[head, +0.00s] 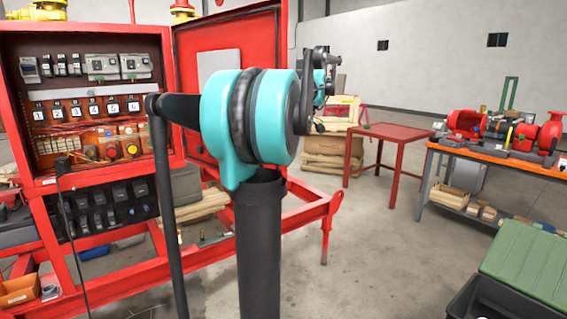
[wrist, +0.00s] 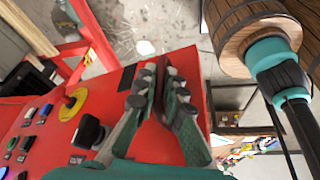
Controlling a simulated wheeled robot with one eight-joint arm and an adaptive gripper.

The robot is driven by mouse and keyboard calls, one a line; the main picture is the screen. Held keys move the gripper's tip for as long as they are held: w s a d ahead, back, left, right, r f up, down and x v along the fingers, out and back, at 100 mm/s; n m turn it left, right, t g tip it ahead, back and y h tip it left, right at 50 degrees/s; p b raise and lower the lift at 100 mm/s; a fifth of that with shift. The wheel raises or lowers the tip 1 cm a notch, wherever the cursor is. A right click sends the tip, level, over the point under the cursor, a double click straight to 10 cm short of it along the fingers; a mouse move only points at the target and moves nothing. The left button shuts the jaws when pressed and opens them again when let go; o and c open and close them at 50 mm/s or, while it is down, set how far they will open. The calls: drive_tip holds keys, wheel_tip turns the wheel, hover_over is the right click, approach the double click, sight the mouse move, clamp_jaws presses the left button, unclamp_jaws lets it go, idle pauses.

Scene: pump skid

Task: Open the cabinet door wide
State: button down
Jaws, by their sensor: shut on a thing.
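The red cabinet (head: 110,172) stands at the left of the head view, with its inside showing numbered breakers, relays and knobs. Its red door (head: 235,38) is swung open on the right side, its inner face bearing a pale sheet. In the wrist view the door's outer face (wrist: 102,88) shows coloured buttons, a black knob and a yellow-and-red knob. My gripper (wrist: 160,88) is shut on a dark, narrow door handle, mostly hidden between the fingers. In the head view my arm covers part of the door and most of the gripper.
A red table (head: 395,131) and an orange-topped workbench (head: 500,160) stand to the right. A green-lidded bin (head: 525,265) is at the lower right. The red skid frame (head: 290,212) runs below the cabinet. Open floor lies between the skid and the tables.

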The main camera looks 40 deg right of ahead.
drive_tip(key=c, duration=1.6)
unclamp_jaws()
drive_tip(key=v, duration=1.2)
drive_tip(key=shift+s+d, duration=0.1)
